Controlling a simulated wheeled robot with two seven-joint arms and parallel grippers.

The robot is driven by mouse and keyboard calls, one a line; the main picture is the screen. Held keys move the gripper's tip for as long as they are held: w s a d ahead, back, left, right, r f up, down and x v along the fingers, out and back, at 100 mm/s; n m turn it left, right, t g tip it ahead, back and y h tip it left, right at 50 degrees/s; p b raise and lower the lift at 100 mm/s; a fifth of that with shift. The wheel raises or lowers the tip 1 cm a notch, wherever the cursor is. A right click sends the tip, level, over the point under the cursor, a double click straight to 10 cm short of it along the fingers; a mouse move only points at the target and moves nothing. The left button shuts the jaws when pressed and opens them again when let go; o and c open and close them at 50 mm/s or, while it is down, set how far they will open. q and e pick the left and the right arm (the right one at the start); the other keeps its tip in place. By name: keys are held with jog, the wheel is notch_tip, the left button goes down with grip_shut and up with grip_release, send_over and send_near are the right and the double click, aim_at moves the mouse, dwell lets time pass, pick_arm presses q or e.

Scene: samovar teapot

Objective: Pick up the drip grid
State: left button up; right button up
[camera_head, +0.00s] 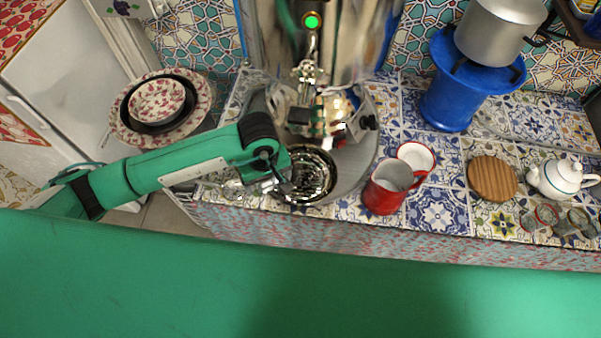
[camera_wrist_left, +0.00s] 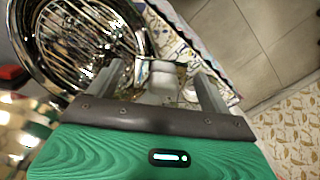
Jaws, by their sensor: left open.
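The drip grid (camera_head: 312,178) is a round, shiny metal piece with a dark rim. It sits near the counter's front edge, below the samovar's tap, and my arm's end partly covers its left side. In the left wrist view the drip grid (camera_wrist_left: 82,42) fills the upper left, with its rim beside the left-hand finger. My left gripper (camera_head: 283,184) is open at the grid's left edge. In the left wrist view the gripper (camera_wrist_left: 155,82) shows its fingers apart; I cannot tell whether one touches the rim. My right gripper is not in view.
The samovar (camera_head: 325,45) stands behind the grid on a grey round tray (camera_head: 358,172). A red mug (camera_head: 384,190) is close on the right. A wooden disc (camera_head: 492,178) and white teapot (camera_head: 562,178) stand farther right. Patterned bowls (camera_head: 157,102) are at left.

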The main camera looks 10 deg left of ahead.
pick_arm(q)
jog(key=c, duration=1.1)
jog(key=shift+c, duration=0.2)
